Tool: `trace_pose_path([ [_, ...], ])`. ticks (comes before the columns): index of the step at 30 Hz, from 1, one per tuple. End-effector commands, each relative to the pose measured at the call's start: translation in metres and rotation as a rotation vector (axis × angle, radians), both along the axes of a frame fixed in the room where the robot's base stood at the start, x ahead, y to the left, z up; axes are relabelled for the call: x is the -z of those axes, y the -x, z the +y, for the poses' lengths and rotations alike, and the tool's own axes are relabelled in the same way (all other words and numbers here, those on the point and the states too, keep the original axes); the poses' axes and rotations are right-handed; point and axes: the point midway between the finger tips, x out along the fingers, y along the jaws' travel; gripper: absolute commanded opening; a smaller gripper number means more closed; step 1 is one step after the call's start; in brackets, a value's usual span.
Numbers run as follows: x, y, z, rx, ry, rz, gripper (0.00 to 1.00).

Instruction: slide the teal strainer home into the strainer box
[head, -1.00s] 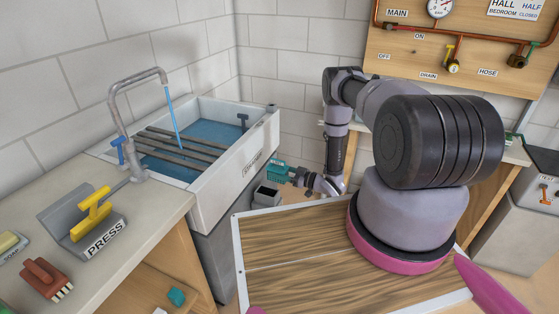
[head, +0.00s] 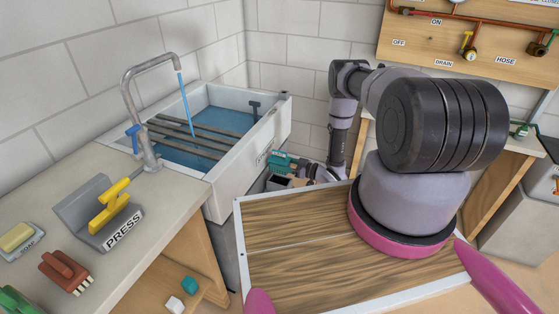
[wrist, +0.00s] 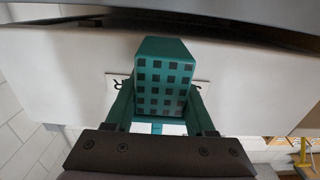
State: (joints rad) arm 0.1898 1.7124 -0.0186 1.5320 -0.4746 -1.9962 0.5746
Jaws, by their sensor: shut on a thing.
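The teal strainer (head: 280,162) is in my gripper (head: 297,168), beside the front wall of the sink in the head view. In the wrist view the strainer (wrist: 163,82) is a teal block with rows of dark square holes. It stands out between the teal-sided fingers of my gripper (wrist: 160,116), which is shut on it. The grey strainer box (head: 279,183) with a dark opening sits just below the strainer. The strainer appears above the opening; I cannot tell whether they touch. The box is not clearly visible in the wrist view.
The white sink (head: 235,172) holds water under a running tap (head: 150,65). A wooden-topped board with a white rim (head: 238,240) lies in front. The counter (head: 150,215) at left carries a press (head: 92,205), soap and a brush. The pipe panel (head: 450,45) hangs behind.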

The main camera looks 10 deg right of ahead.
Motion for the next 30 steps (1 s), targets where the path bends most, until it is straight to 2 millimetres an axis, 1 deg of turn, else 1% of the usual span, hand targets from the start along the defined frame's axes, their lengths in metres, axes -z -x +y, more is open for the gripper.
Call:
trace_pose_path([
  [6,0.022,0.0,0.0,0.001,-0.001,0.0,0.0],
  [12,0.036,0.0,0.0,0.001,0.0,-0.001,0.0],
  [18,0.042,0.0,0.0,0.001,0.0,-0.001,0.0],
  [30,0.042,0.0,0.0,0.001,0.0,-0.001,0.0],
])
